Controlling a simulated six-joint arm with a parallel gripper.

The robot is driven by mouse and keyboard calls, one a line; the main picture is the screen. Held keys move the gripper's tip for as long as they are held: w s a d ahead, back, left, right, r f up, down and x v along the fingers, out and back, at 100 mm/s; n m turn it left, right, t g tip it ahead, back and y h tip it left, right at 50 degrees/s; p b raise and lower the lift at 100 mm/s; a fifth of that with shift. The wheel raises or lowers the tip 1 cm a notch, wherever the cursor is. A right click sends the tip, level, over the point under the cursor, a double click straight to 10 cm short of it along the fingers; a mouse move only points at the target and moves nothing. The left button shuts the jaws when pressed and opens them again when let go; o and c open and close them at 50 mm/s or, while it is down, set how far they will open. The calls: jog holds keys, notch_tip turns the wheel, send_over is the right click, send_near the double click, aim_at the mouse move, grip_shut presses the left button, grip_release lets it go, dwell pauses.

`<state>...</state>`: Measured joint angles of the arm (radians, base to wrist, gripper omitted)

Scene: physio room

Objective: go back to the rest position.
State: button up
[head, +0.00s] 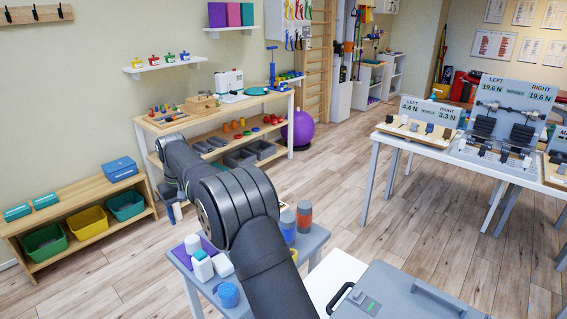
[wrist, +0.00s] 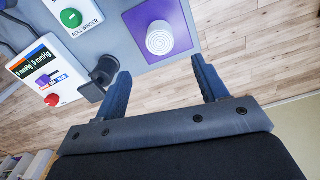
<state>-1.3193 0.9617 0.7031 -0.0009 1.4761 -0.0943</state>
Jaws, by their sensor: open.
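My gripper (wrist: 162,68) shows in the wrist view with its two dark blue-grey fingers well apart and nothing between them. Beyond the fingertips are the edge of a grey table (wrist: 135,22) and the wooden floor. In the head view my dark arm reaches away over the small grey table (head: 312,243), and my gripper (head: 174,208) hangs at its far end, small and partly hidden, past the table's far left corner.
In the wrist view, a white ridged round object (wrist: 160,39) sits on a purple pad; a mmHg display unit (wrist: 45,70) and a black fitting (wrist: 103,74) are near the left finger.

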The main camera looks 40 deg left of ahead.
aim_at(192, 240)
notch_tip(192, 240, down, 11)
jog(key=shift+f, duration=0.2)
jog(key=shift+r, duration=2)
